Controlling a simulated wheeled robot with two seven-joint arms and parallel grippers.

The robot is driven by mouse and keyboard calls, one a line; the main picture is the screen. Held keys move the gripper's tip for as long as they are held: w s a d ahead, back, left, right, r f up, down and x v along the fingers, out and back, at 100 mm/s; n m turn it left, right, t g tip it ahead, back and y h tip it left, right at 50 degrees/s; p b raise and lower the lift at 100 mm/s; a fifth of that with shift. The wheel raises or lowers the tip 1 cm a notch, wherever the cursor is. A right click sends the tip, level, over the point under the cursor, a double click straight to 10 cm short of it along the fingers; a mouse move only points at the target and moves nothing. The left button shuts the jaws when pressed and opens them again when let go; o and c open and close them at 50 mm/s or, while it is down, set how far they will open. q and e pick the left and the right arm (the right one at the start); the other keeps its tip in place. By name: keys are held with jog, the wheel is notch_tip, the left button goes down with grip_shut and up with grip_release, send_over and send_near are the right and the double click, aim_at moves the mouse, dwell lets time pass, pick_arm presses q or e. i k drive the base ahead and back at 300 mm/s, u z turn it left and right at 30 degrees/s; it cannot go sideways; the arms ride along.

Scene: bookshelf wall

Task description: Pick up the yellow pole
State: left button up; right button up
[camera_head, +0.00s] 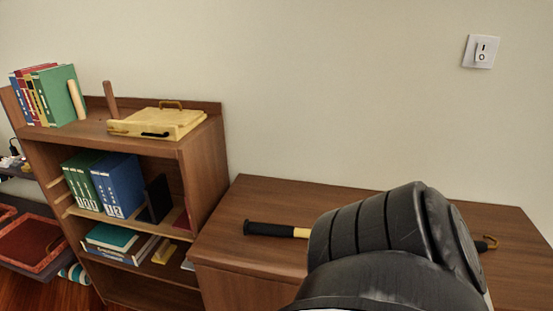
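A pole with a black grip (268,229) and a yellow shaft (302,232) lies across the brown cabinet top. Its far right end shows as a small hook-like tip (488,243). The middle of the pole is hidden behind a large dark arm part of mine that fills the lower right of the view. No gripper fingers show, so neither gripper can be seen relative to the pole.
The brown cabinet top (225,235) is bare left of the pole. A bookshelf (208,160) stands to the left, with a yellow wooden case (180,119) and upright books (60,95) on top. A light switch (481,51) is on the wall.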

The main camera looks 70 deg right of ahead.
aim_at(251, 227)
jog(key=i, duration=1.45)
jog(key=z, duration=2.7)
